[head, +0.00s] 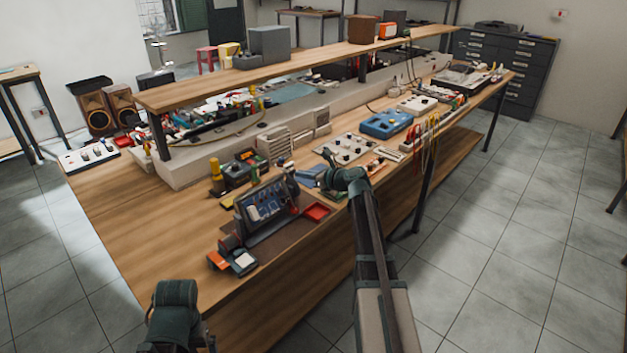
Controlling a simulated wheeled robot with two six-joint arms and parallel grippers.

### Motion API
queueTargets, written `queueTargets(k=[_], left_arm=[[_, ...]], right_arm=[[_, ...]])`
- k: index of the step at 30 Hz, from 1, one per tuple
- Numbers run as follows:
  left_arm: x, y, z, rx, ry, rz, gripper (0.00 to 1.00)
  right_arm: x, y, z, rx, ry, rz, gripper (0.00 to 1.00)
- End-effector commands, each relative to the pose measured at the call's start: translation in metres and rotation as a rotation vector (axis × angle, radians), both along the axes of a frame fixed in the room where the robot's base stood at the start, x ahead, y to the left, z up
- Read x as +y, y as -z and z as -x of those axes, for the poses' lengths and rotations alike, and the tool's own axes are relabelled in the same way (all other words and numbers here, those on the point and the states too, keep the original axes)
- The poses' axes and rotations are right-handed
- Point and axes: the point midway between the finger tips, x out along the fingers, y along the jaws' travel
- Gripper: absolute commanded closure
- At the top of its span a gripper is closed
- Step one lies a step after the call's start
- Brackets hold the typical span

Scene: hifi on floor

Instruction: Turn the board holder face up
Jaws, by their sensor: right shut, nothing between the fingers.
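The board holder (264,208) is a dark frame with a circuit board in it, near the front edge of the wooden workbench. It stands tilted up on a dark base, with the populated side of the board towards me. My right arm reaches over the bench edge, and my right gripper (324,180) is just right of the holder. It is shut and empty. Whether it touches the holder's right end I cannot tell. Part of my left arm shows at the bottom left, but its fingers do not show.
A small red tray (317,212) lies right of the holder, and an orange and grey device (232,258) is in front of it. A panel with knobs (346,149) and a blue instrument (386,124) stand farther right. The bench (125,215) is bare to the left.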

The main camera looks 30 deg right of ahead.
Motion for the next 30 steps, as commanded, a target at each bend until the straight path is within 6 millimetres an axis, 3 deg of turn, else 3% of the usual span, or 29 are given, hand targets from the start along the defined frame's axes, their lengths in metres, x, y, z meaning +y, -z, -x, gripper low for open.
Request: queueTargets(k=[6, 20, 30], left_arm=[[0.000, 0.005, 0.000, 0.000, 0.000, 0.000, 0.00], [0.000, 0.004, 0.000, 0.000, 0.000, 0.000, 0.00], [0.000, -0.017, 0.000, 0.000, 0.000, 0.000, 0.00]], right_arm=[[0.005, 0.005, -0.014, 0.000, 0.001, -0.001, 1.00], [0.005, 0.005, -0.015, 0.003, 0.001, 0.001, 1.00], [0.007, -0.001, -0.020, 0.073, -0.003, 0.026, 1.00]])
